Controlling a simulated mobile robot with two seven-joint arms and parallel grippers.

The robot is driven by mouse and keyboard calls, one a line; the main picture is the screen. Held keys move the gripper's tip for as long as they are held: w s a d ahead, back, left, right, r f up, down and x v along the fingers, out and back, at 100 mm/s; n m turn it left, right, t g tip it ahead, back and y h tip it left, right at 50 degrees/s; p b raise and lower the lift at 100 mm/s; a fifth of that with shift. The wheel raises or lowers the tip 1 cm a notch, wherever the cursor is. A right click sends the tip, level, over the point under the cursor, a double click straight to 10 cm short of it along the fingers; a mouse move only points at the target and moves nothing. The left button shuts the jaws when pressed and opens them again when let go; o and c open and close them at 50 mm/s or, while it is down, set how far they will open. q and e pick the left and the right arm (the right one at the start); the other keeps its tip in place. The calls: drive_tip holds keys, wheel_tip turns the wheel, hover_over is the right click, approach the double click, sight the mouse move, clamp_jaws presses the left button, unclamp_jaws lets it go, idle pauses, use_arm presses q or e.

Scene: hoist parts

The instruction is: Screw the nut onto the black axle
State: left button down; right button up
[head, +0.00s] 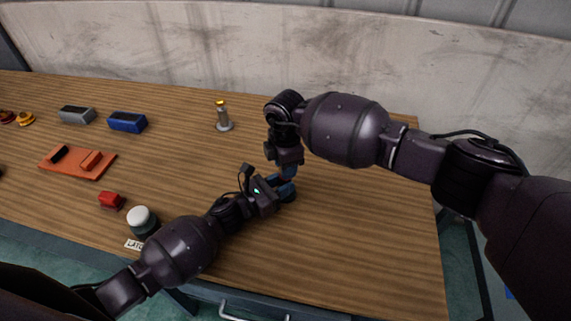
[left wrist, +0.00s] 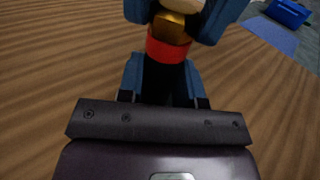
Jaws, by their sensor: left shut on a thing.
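The black axle (left wrist: 165,85) stands between the fingers of my left gripper (left wrist: 160,88), which is shut on it. It has a red band (left wrist: 169,50), with a gold piece (left wrist: 173,27) above that. A pale rounded piece (left wrist: 187,5) shows above the gold piece, cut by the frame edge. I cannot tell which of these is the nut. My right gripper's blue fingers (left wrist: 188,14) stand on either side of them; whether they grip is unclear. In the head view my left gripper (head: 284,188) and right gripper (head: 287,168) meet over the table, hiding most of the axle.
On the wooden table (head: 370,240) are a grey post with a yellow top (head: 224,118), a blue block (head: 127,122), a grey block (head: 77,115), an orange tray (head: 65,168), a red block (head: 110,200) and a white-topped jar (head: 142,220). The table's right part is clear.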

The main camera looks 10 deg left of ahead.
drive_tip(key=o, duration=1)
drive_tip(key=shift+r, duration=2.25)
drive_tip(key=shift+c, duration=0.3)
